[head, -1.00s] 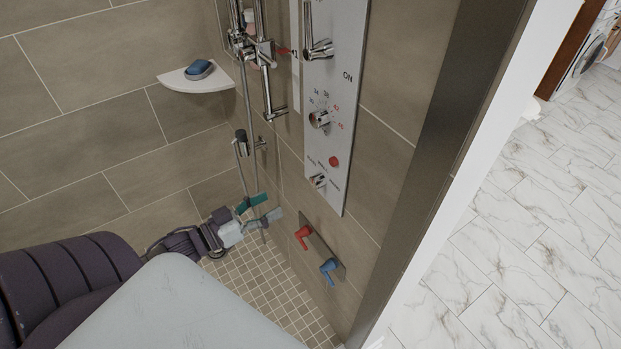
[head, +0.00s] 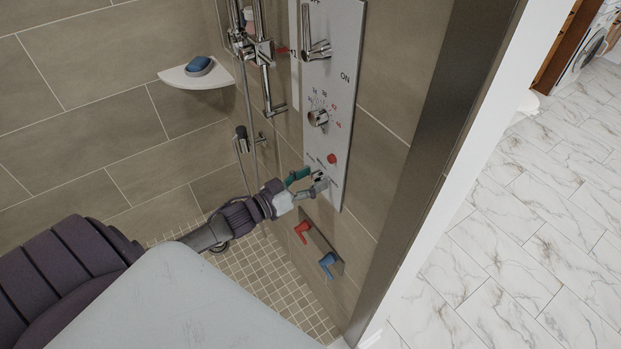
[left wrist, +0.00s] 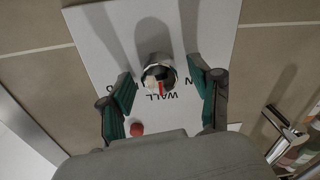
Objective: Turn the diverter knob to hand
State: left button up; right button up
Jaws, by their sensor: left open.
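The diverter knob (left wrist: 158,73) is a round chrome knob low on the pale shower panel (left wrist: 105,35). In the left wrist view its red mark points at the word WALL, which reads upside down; the other labels are partly covered by my fingers. My left gripper (head: 310,183) is open at the bottom of the panel in the head view, where it partly hides the knob. In the left wrist view its two green-padded fingers stand on either side of the knob, with gaps visible between pads and knob. My right gripper is not in view.
Above the knob are a red button (head: 332,158), a chrome temperature dial (head: 318,118) and a lever (head: 318,48). Red (head: 303,232) and blue (head: 328,264) taps stick out below the panel. A corner shelf with blue soap (head: 199,66) and a shower hose are at left.

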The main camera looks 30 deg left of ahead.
pick_arm(q)
jog(key=c, duration=1.1)
jog(key=shift+c, duration=0.2)
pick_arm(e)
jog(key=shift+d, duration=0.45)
pick_arm(q)
jog(key=m, duration=0.5)
jog(key=shift+d+m+b, duration=0.1)
jog(key=shift+m+b, duration=0.3)
jog(key=m+b, duration=0.1)
jog(key=m, duration=0.3)
jog(key=shift+f, duration=0.1)
jog(key=shift+m, duration=1.2)
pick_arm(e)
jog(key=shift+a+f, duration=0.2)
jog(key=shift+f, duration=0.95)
